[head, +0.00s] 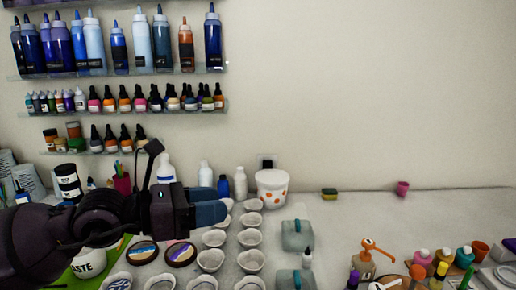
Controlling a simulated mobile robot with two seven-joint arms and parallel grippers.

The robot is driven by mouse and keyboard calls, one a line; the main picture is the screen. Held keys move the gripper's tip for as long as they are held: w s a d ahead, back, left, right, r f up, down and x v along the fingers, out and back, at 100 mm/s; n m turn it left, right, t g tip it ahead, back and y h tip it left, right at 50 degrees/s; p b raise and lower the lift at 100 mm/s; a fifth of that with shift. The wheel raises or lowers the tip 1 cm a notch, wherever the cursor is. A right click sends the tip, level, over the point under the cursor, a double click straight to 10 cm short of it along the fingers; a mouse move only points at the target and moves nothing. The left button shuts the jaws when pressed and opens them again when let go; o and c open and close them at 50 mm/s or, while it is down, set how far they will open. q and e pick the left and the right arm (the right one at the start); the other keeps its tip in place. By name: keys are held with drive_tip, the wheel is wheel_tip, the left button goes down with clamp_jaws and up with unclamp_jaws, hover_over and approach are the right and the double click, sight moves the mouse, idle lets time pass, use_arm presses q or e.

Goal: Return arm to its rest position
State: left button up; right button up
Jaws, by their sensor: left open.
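My left arm comes in from the left, and its gripper (212,207) is in front of me over the left part of the worktable. The gripper is open, with blue-grey fingers pointing right and nothing seen between them. It shows above or in front of the rows of small white bowls (250,238); the exact height is hard to tell. The arm hides part of the table and some items behind it. My right gripper is not in the picture.
A white bucket with orange dots (272,188) stands behind the bowls. Teal-grey containers (297,235) stand right of them. Bottles and an orange pump bottle (365,262) crowd the front right. Shelves of bottles (120,75) hang on the left wall. The back right tabletop is mostly clear.

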use_arm(q)
drive_tip(key=s+a+f+m+t+y, duration=0.2)
drive_tip(key=a+f+m+t+y, duration=0.6)
drive_tip(key=m, duration=0.8)
drive_tip(key=s+a+f+m+t+y, duration=0.25)
drive_tip(key=a+f+m+y, duration=0.35)
drive_tip(key=a+m+y, duration=0.7)
drive_tip(key=s+d+f+n+g+h, duration=0.2)
drive_tip(key=s+f+n+g+h, duration=0.35)
drive_tip(key=s+f+g, duration=1.25)
drive_tip(key=w+f+t+b, duration=0.2)
drive_tip(key=f+t, duration=0.4)
drive_tip(key=f, duration=0.2)
drive_tip(key=w+f+t+b, duration=0.1)
drive_tip(key=f+t+b, duration=0.2)
drive_tip(key=f+t, duration=0.3)
wheel_tip(320, 180, down, 3)
drive_tip(key=shift+w+r+m, duration=0.1)
drive_tip(key=shift+w+m, duration=0.3)
drive_tip(key=shift+m, duration=0.05)
